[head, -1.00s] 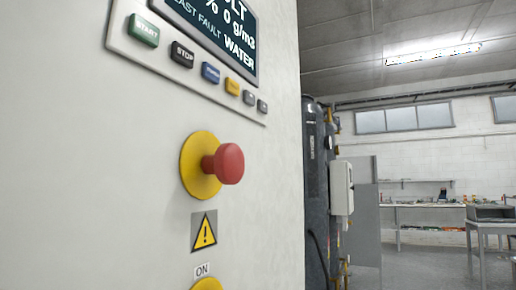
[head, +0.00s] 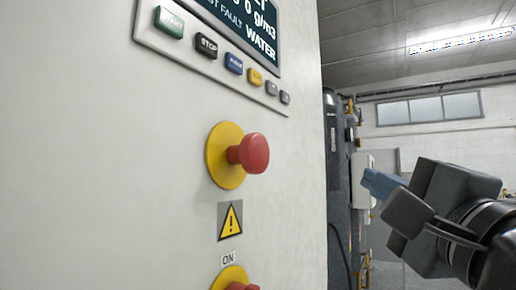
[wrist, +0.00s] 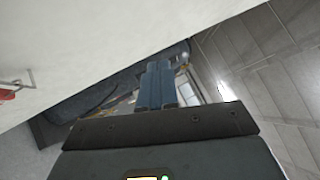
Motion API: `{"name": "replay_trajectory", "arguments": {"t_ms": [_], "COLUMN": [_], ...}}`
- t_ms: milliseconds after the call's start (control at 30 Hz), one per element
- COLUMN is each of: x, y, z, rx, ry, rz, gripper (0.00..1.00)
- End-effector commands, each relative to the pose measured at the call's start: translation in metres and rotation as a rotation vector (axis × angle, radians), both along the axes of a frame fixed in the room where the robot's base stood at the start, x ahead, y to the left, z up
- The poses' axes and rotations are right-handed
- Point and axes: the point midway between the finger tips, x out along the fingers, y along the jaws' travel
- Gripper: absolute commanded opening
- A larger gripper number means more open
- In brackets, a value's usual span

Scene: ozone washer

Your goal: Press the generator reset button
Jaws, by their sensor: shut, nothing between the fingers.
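The button row sits under the dark display (head: 243,30) on a pale cabinet in the head view. It has a green START button (head: 169,22), a black STOP button (head: 206,45), a blue button (head: 234,64), a yellow button (head: 255,77) and two grey buttons (head: 271,88). The labels on the blue, yellow and grey buttons are too small to read, so I cannot tell which one is reset. My gripper (head: 376,184) is shut and empty, right of the panel and lower than the buttons, apart from them. Its blue fingers (wrist: 157,82) show together in the wrist view.
A red mushroom knob (head: 253,153) on a yellow disc sticks out below the buttons. A warning sign (head: 230,221) and an ON switch (head: 231,279) are under it. A dark tank (head: 337,150) stands behind the cabinet. The space before the panel is clear.

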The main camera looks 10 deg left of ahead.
Motion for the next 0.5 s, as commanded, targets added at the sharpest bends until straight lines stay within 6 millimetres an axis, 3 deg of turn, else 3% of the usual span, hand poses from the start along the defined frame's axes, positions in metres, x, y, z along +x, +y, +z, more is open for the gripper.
{"name": "replay_trajectory", "arguments": {"t_ms": [33, 200, 333, 500], "x": [-0.004, -0.019, -0.03, -0.039], "y": [0.005, 0.021, 0.028, 0.033], "z": [0.027, 0.09, 0.122, 0.141], "rx": [0.025, 0.105, 0.145, 0.17], "ry": [-0.014, -0.011, -0.004, 0.005], "rz": [0.028, 0.11, 0.151, 0.177], "gripper": [0.0, 0.0, 0.0, 0.0]}}
